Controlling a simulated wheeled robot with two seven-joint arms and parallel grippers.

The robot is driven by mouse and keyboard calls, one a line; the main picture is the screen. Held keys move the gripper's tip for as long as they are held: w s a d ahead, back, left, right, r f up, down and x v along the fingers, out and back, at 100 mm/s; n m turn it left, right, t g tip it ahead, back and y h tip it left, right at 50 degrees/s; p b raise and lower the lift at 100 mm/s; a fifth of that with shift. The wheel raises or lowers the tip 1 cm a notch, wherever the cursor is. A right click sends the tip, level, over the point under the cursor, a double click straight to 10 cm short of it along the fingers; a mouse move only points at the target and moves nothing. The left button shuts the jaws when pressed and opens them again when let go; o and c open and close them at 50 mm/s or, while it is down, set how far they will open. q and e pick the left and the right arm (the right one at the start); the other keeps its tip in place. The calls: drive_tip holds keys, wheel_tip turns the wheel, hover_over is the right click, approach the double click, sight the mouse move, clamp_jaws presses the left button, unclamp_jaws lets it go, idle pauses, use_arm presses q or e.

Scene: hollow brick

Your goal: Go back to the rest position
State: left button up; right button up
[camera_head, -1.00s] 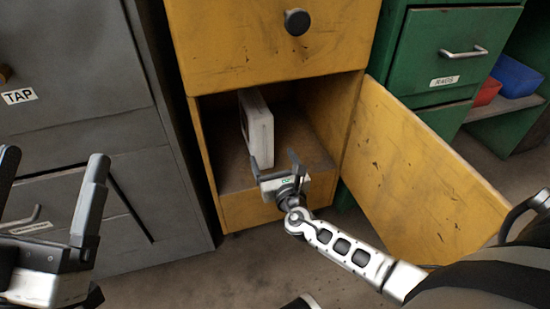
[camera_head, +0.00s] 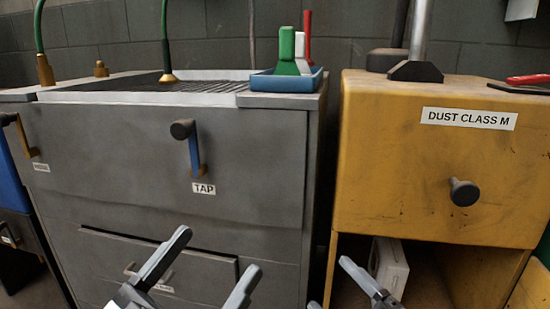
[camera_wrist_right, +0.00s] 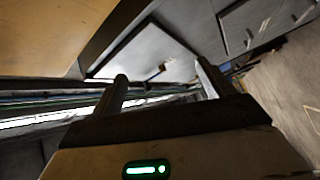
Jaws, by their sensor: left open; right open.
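The pale hollow brick (camera_head: 391,266) stands upright inside the open lower compartment of the yellow cabinet (camera_head: 400,160). My right gripper (camera_head: 332,286) is at the bottom of the head view, in front of the cabinet's left edge. Its fingers are apart, and its right finger overlaps the view of the brick. In the right wrist view the right gripper (camera_wrist_right: 163,76) is open with nothing between its fingers. My left gripper (camera_head: 204,272) is open and empty in front of the grey cabinet (camera_head: 250,140). Both grippers' lower parts are cut off in the head view.
The grey cabinet has a blue TAP handle (camera_head: 190,148) on its front. A blue tray (camera_head: 287,82) with green, white and red tools sits on its top. The yellow cabinet has a round knob (camera_head: 464,192) and a DUST CLASS M label (camera_head: 469,118).

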drive_tip(key=s+a+r+m+t+y+b, duration=0.2)
drive_tip(key=s+r+m+t+y+b, duration=0.1)
drive_tip(key=s+r+m, duration=0.7)
drive_tip(key=w+d+r+m+g+h+p, duration=0.35)
drive_tip(key=w+m+h+p, duration=0.2)
drive_tip(key=p, duration=1.55)
use_arm(q)
drive_tip(key=s+a+f+n+g+y+p, duration=0.1)
drive_tip(key=s+a+n+g+y+p, duration=0.3)
drive_tip(key=g+y+p, duration=0.4)
drive_tip(key=a+n+y+p, duration=0.1)
drive_tip(key=a+p, duration=0.1)
drive_tip(key=p, duration=0.5)
drive_tip(key=shift+g+y, duration=0.3)
drive_tip(key=shift+y, duration=0.1)
use_arm(e)
drive_tip(key=s+d+f+m+g+h, duration=0.1)
drive_tip(key=s+d+g+h, duration=0.2)
drive_tip(key=s, duration=0.4)
drive_tip(key=g+h, duration=0.1)
drive_tip(key=g, duration=0.1)
drive_tip(key=shift+s+f+g, duration=0.2)
drive_tip(key=shift+s+g, duration=0.15)
